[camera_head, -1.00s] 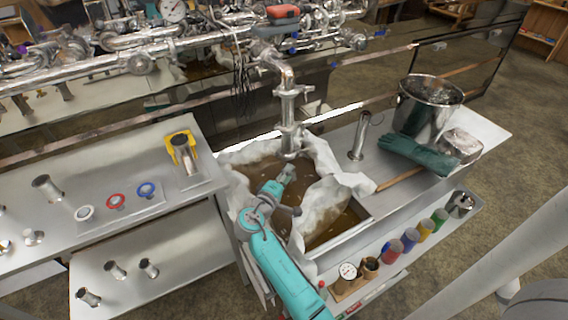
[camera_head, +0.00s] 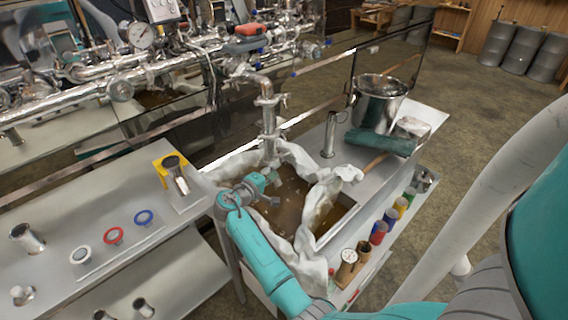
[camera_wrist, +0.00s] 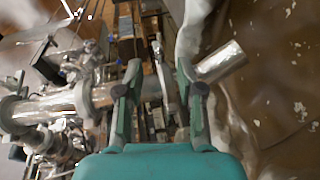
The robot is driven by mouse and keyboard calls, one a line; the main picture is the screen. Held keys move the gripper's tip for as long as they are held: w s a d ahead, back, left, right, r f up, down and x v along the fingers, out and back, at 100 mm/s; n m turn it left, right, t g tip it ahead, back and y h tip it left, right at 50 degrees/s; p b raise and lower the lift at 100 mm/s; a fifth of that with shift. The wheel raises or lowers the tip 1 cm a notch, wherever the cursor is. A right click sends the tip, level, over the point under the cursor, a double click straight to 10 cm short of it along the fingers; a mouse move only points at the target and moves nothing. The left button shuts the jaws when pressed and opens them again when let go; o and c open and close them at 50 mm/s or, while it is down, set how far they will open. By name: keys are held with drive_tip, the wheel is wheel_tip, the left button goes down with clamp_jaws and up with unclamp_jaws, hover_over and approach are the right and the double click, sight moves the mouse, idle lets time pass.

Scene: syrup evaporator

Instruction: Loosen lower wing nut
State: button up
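A silvery vertical pipe (camera_head: 268,118) hangs over the syrup pan (camera_head: 345,206), with clamp joints along it. The lower clamp (camera_head: 269,138) is small in the head view, and I cannot make out its wing nut there. My gripper (camera_head: 272,176) is just below and beside the pipe's lower end, above the pan. In the wrist view my gripper (camera_wrist: 160,82) has its two fingers apart. A thin metal piece (camera_wrist: 167,84) shows between them; I cannot tell whether it is the wing nut. A shiny pipe end (camera_wrist: 222,62) lies right of the fingers.
Crumpled white cloth (camera_head: 318,200) lines the pan. A steel pot (camera_head: 378,105), green glove (camera_head: 380,142) and upright tube (camera_head: 329,135) stand on the right bench. The left table (camera_head: 100,205) holds coloured rings and a yellow holder (camera_head: 165,170). Pipework (camera_head: 120,85) crowds the back.

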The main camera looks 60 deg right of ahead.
sight(286, 161)
drive_tip(key=d, duration=0.2)
drive_tip(key=d+f, duration=0.1)
drive_tip(key=d, duration=0.5)
drive_tip(key=shift+s+d+f, duration=0.1)
drive_tip(key=shift+s+f, duration=0.05)
drive_tip(key=shift+c, duration=0.2)
clamp_jaws()
